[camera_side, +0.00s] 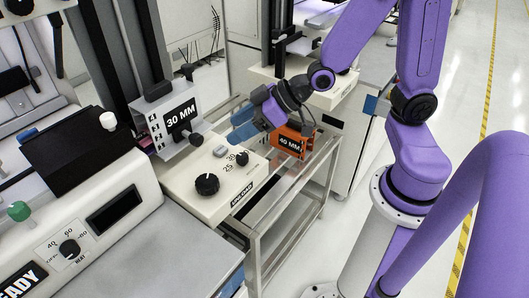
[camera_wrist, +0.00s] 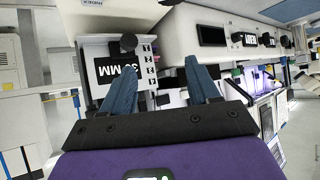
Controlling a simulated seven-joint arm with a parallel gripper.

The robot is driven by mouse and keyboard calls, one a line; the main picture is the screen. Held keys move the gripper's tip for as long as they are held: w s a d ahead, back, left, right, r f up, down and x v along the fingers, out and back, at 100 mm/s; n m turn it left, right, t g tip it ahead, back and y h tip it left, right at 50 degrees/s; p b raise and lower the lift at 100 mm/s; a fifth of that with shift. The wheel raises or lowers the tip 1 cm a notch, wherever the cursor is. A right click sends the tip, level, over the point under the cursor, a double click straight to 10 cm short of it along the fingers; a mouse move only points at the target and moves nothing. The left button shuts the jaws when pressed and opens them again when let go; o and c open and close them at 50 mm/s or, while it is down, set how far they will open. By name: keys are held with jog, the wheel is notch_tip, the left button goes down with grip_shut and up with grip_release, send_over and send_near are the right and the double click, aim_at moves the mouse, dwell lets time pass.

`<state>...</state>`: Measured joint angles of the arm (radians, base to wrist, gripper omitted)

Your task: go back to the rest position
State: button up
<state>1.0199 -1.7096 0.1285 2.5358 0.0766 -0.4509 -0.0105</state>
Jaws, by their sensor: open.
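My gripper (camera_side: 241,123) is open, its blue fingers pointing left over the metal rack between the machines. In the wrist view the two fingers (camera_wrist: 163,85) stand wide apart, with nothing between them. An orange box marked 40 MM (camera_side: 290,142) is just below and right of my wrist in the side view; whether it touches my arm or the rack is hard to tell. A white unit marked 30 MM (camera_side: 178,120) with a black knob is left of the fingers. It also shows beyond the left finger in the wrist view (camera_wrist: 130,68).
The metal rack (camera_side: 263,232) stands below my gripper. The white UNLOAD machine (camera_side: 215,205) with black knobs is in front of it. Another machine with tall black columns (camera_side: 110,45) is at left. Open floor with yellow-black tape (camera_side: 486,95) lies at right.

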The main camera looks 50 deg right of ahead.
jog(key=s+d+n+g+h, duration=0.2)
jog(key=s+d+g+h, duration=0.1)
jog(key=s, duration=0.6)
jog(key=s+d+r+n+g+h, duration=0.1)
jog(key=s+d+n+g+h, duration=0.2)
jog(key=s, duration=0.7)
jog(key=shift+s+d+n+g, duration=0.15)
jog(key=shift+s+n+g, duration=0.15)
jog(key=shift+g, duration=0.8)
